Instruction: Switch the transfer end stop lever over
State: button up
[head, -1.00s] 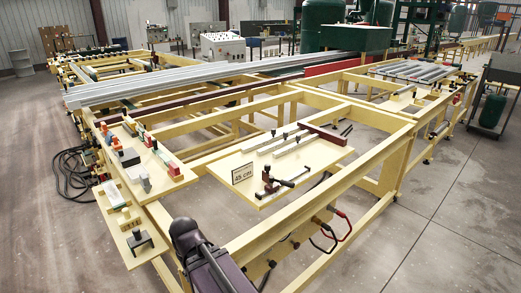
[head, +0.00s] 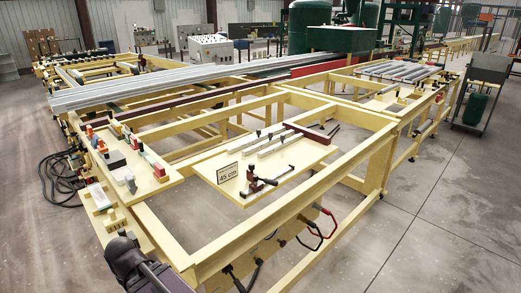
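A yellow board with a "45 cm" sign (head: 227,173) lies in the near bay of the yellow frame. On it is a dark red and black clamp-like device with a black handle (head: 276,181) pointing right. Red and black looped handles (head: 322,224) hang on the frame's near side. Smaller dark levers (head: 250,276) show lower left of them. I cannot tell which of these is the transfer end stop lever. Part of my arm (head: 130,258) shows at the bottom left, left of these handles. My gripper's fingers are not in view.
A left side shelf (head: 165,177) carries several small coloured blocks and fittings. Long grey profiles (head: 190,82) lie across the frame behind. A dark cart (head: 482,95) stands at the right. Grey floor (head: 430,225) is clear at the front right. Black cables (head: 60,180) lie at the left.

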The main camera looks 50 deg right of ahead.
aim_at(269, 181)
jog(key=u, duration=0.1)
jog(key=k, duration=1.3)
jog(key=z, duration=1.4)
jog(key=i, duration=1)
jog(key=u, duration=0.1)
